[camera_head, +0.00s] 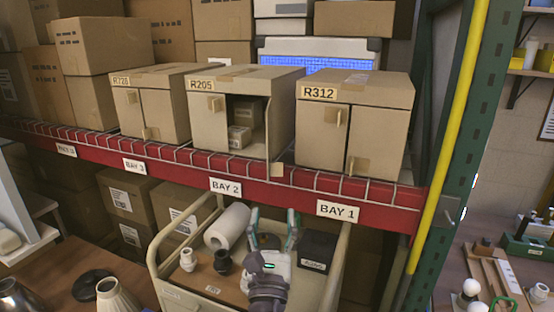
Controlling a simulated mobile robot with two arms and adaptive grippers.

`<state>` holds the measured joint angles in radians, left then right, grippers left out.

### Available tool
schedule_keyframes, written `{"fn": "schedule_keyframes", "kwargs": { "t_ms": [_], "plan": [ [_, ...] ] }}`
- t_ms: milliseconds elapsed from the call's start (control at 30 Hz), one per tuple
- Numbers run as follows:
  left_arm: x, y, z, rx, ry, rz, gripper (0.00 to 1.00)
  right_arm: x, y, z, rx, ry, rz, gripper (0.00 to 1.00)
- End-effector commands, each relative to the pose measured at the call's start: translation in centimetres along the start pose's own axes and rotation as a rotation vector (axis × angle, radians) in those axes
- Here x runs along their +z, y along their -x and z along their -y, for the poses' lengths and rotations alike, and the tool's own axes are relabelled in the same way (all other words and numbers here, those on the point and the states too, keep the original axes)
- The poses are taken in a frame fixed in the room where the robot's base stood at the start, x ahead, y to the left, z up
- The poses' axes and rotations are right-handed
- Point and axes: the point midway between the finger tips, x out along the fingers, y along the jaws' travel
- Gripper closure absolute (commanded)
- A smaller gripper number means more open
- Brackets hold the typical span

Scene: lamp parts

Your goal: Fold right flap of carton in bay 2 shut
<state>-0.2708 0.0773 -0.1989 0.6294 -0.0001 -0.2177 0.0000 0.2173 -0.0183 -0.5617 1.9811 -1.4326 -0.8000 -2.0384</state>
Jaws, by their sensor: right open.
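The carton R205 (236,82) stands on the shelf above the BAY 2 label (225,187). Its left flap (207,119) is shut. Its right flap (270,135) stands open towards me and shows almost edge-on. Small boxes (240,136) show inside the opening. My right gripper (273,218) is open and empty, fingers pointing up, below the shelf edge and over the cart. It is apart from the carton. My left gripper is not in view.
Closed carton R312 (350,130) stands close on the right and carton R728 (150,105) on the left. A red shelf beam (200,163) with wire decking runs below them. The cart (172,287) holds a white roll (228,226), small fittings and a black box (317,250). A yellow post (450,120) rises at right.

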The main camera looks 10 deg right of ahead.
Motion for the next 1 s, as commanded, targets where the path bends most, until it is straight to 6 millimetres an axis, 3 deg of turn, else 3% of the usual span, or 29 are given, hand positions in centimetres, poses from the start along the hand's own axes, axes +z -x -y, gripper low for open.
{"fn": "schedule_keyframes", "kwargs": {
  "t_ms": [167, 300, 400, 600, 767, 1000],
  "plan": [
    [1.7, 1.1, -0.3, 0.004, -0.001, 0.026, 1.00, 0.4, -2.2, 0.0, -0.002, 0.003, 0.002, 0.42],
    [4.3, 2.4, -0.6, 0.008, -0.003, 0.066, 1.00, 0.5, -5.2, 0.0, -0.001, 0.002, 0.002, 0.42],
    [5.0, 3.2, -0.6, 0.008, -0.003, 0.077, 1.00, 0.4, -7.4, 0.0, -0.001, 0.003, 0.002, 0.42],
    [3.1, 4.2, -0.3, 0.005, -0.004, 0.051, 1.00, 0.3, -11.2, 0.0, 0.000, 0.001, 0.000, 0.42],
    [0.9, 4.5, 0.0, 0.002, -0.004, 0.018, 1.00, 0.1, -12.9, 0.0, 0.000, 0.001, -0.001, 0.42],
    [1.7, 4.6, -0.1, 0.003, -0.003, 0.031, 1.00, -0.1, -13.7, 0.0, 0.001, 0.000, -0.001, 0.42]
  ]
}}
